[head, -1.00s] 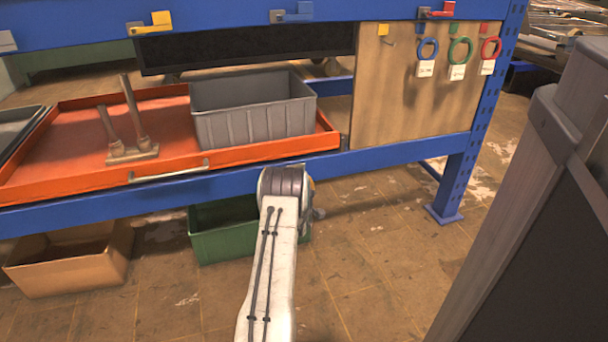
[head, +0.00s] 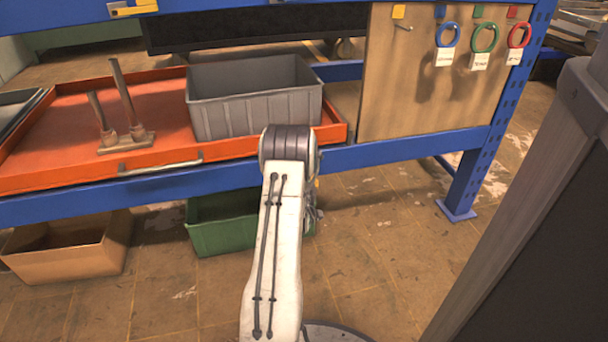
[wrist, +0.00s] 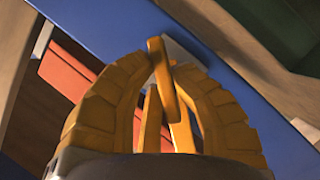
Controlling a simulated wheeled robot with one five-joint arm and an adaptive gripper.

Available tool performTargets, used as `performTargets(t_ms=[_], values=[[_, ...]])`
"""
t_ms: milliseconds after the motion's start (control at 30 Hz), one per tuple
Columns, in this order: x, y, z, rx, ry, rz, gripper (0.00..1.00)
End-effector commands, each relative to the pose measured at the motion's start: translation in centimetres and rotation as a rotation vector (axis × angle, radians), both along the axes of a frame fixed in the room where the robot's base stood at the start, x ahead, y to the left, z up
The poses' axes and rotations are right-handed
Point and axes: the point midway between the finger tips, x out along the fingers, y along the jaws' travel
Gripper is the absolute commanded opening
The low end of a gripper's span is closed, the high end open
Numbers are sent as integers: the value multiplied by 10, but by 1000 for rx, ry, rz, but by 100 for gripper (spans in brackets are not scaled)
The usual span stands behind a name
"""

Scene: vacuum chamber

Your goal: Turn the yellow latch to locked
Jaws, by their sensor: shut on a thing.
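In the wrist view, my gripper (wrist: 165,85) has orange-yellow ribbed fingers that are closed together at the tips. Between the tips is a short yellow bar, the yellow latch (wrist: 158,58), beside a small grey plate on a blue beam. The bar and fingers are nearly the same colour, so their edges are hard to part. Another yellow lever (head: 134,9) shows on the upper blue beam, apart from my arm.
An orange tray (head: 50,140) holds a grey bin (head: 255,110) and a stand with two posts (head: 122,105). A wooden board (head: 385,90) carries coloured rings.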

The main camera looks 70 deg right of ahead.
Motion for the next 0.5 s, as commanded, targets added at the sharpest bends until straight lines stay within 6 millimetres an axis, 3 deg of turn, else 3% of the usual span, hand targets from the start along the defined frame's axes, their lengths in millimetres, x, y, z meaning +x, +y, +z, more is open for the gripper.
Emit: performTargets(t_ms=[200, 233, 500], values=[[4, -2, 5, -14, -5, 5, 0], [4, -2, 5, -14, -5, 5, 23], [2, -1, 2, -8, -2, 3, 47]])
